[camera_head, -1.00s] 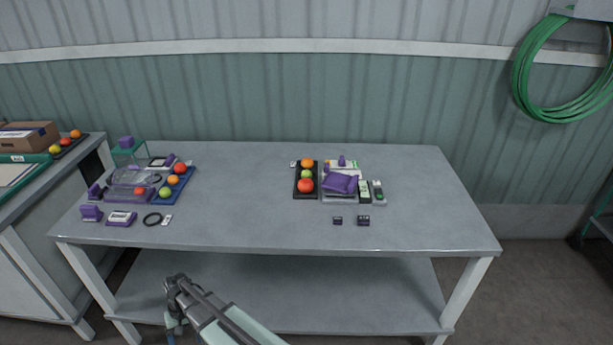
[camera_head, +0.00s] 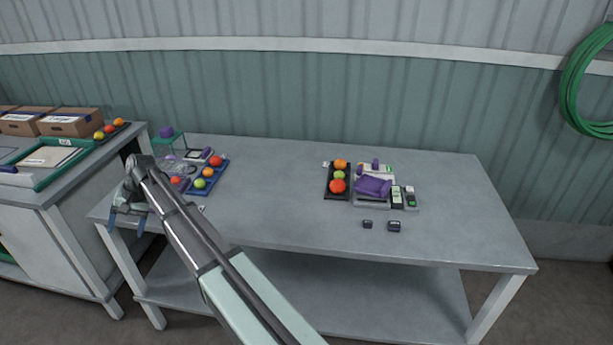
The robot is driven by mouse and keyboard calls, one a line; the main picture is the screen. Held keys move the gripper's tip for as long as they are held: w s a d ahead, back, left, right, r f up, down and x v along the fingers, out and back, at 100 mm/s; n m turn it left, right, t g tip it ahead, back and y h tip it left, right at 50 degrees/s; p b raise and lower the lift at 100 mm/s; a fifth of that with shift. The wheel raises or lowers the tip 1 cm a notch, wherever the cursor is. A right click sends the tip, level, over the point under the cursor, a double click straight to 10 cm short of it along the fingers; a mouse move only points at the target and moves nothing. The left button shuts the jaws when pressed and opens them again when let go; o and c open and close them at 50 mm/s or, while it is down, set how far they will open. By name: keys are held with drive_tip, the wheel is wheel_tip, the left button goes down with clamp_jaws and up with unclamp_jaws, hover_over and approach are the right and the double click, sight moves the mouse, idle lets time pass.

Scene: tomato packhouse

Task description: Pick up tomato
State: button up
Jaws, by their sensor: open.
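Red, orange and green tomatoes sit in a blue tray at the left of the table; the red tomato (camera_head: 216,161) is at its far end, the orange tomato (camera_head: 208,172) in the middle and the green tomato (camera_head: 200,183) at the near end. A black tray (camera_head: 328,194) mid-table holds an orange (camera_head: 340,164), a green (camera_head: 339,175) and a red tomato (camera_head: 337,186). My gripper (camera_head: 126,222) is open and empty, at the table's left front corner.
Purple-and-clear gear and a green-framed stand (camera_head: 168,141) lie behind my arm. A purple item (camera_head: 373,187) and small devices (camera_head: 411,198) are right of the black tray. A side bench (camera_head: 30,197) holds boxes and more tomatoes.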

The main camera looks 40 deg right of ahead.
drive_tip(key=w+d+r+m, duration=0.1)
drive_tip(key=w+d+r, duration=0.4)
drive_tip(key=d+r, duration=0.35)
drive_tip(key=d+m+t+h, duration=0.1)
drive_tip(key=d+m+h, duration=0.1)
drive_tip(key=d, duration=2.1)
drive_tip(key=r+m+g+h, duration=0.1)
drive_tip(key=m+g+h, duration=0.1)
drive_tip(key=m+h, duration=0.3)
hover_over(339, 172)
drive_tip(key=y, duration=0.1)
drive_tip(key=shift+m, duration=0.3)
wheel_tip(339, 172, down, 7)
drive_tip(key=shift+a, duration=0.1)
drive_tip(key=shift+d+f, duration=0.15)
drive_tip(key=shift+f, duration=1.45)
drive_tip(key=shift+d+f, duration=0.1)
drive_tip(key=shift+f, duration=1.45)
drive_tip(key=c, duration=0.8)
drive_tip(key=shift+w+r, duration=0.1)
drive_tip(key=shift+r, duration=0.05)
drive_tip(key=shift+c, duration=0.2)
